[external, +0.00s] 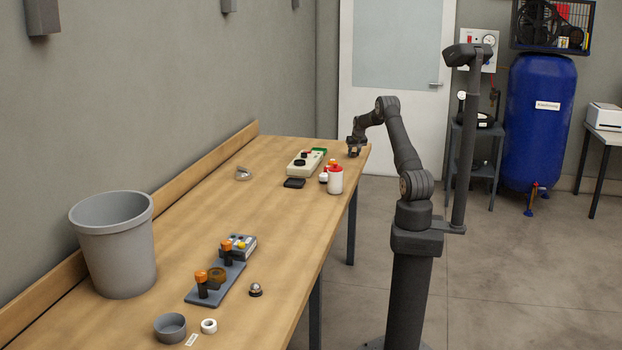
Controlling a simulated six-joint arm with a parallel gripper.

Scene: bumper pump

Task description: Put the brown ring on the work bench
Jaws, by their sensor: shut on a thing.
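The wooden work bench (290,220) runs along the left wall. My gripper (354,152) is low over its far right end, beside the green-edged pale box. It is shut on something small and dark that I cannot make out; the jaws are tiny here. I cannot tell whether the held thing touches the bench top. A brown round piece (217,274), possibly ring-shaped, sits on a grey plate (205,293) in the near half of the bench, between two orange-topped posts. My gripper is far from that piece.
A grey bin (115,250) stands at the near left. A white bottle with a red top (335,180), a pale box (304,164) and a black block (294,183) are near my gripper. A grey cup (170,327) and white roll (209,326) are at the front. The bench's middle is mostly clear.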

